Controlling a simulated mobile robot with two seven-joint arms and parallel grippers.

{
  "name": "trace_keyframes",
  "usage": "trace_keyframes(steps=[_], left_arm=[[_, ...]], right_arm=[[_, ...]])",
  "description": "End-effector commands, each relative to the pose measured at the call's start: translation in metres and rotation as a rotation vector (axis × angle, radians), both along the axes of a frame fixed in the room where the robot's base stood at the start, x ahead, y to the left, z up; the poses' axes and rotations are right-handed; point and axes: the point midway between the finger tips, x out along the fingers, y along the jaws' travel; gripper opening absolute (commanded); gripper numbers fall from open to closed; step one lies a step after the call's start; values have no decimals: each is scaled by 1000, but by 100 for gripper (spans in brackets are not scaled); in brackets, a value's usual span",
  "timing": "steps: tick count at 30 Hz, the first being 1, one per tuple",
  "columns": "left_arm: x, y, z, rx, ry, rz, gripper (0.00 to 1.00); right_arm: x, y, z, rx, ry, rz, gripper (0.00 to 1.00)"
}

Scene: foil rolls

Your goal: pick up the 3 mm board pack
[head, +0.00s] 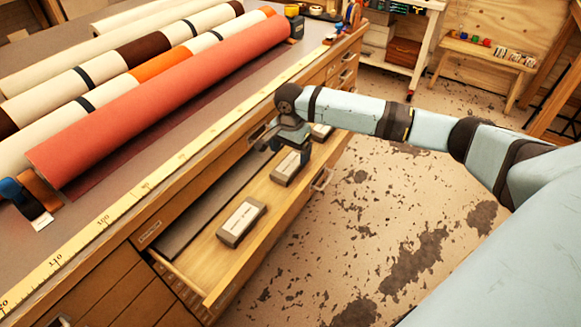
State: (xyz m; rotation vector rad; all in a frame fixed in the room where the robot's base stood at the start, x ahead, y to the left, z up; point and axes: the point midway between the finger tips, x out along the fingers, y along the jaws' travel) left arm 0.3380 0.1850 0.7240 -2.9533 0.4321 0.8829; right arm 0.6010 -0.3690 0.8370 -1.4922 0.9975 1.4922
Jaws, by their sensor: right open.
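An open wooden drawer (266,230) holds three grey-brown packs with white labels in a row. One pack (241,223) lies nearest, a second pack (288,170) lies in the middle, and a third pack (322,132) lies at the far end. The label print is too small to tell which is the 3 mm board pack. My right gripper (281,147) is open and hangs over the drawer, just above the far side of the middle pack. It partly hides the space between the middle and far packs. My left gripper is not in view.
The bench top beside the drawer carries a large red roll (160,95) and several other rolls. A yellow measuring strip (150,183) runs along the bench edge. A dark grey board (215,205) lies along the drawer's inner side.

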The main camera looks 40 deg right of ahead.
Motion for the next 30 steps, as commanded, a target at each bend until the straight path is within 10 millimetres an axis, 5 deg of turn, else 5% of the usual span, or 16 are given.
trace_keyframes(steps=[9, 16, 24, 30], left_arm=[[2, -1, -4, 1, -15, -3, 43], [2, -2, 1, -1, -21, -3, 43], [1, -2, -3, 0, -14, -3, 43], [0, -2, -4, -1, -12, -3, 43]], right_arm=[[-3, 0, -45, -1, 1, -1, 89], [-3, 0, -47, -1, 0, 0, 89], [-3, 0, -47, -1, 0, 0, 32], [-3, 1, -46, -1, -1, 0, 32]])
